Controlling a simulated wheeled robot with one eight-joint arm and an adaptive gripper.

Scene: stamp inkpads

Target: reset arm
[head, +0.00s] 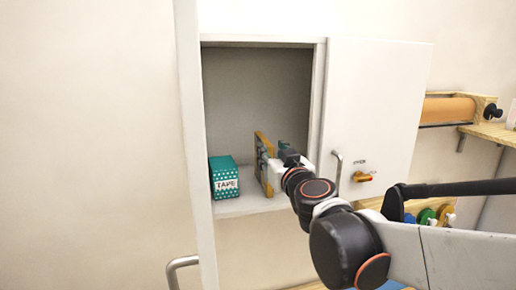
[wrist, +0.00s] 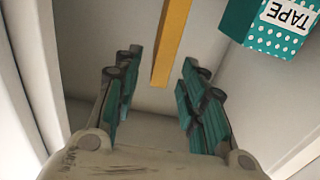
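My gripper (wrist: 160,78) reaches into an open white wall cabinet (head: 230,207). My gripper also shows in the head view (head: 275,153), low in the cabinet, partly hidden by my wrist. A thin upright yellow item (head: 264,180) stands on the cabinet floor beside the fingers. In the wrist view the yellow item (wrist: 172,38) lies ahead, in line with the gap between the fingertips.
A teal dotted box labelled TAPE (head: 224,180) stands left of the yellow item. The cabinet side wall and open door (head: 378,105) flank my arm closely. An orange roll (head: 447,110) on a wooden holder and colourful items (head: 428,216) are at the right.

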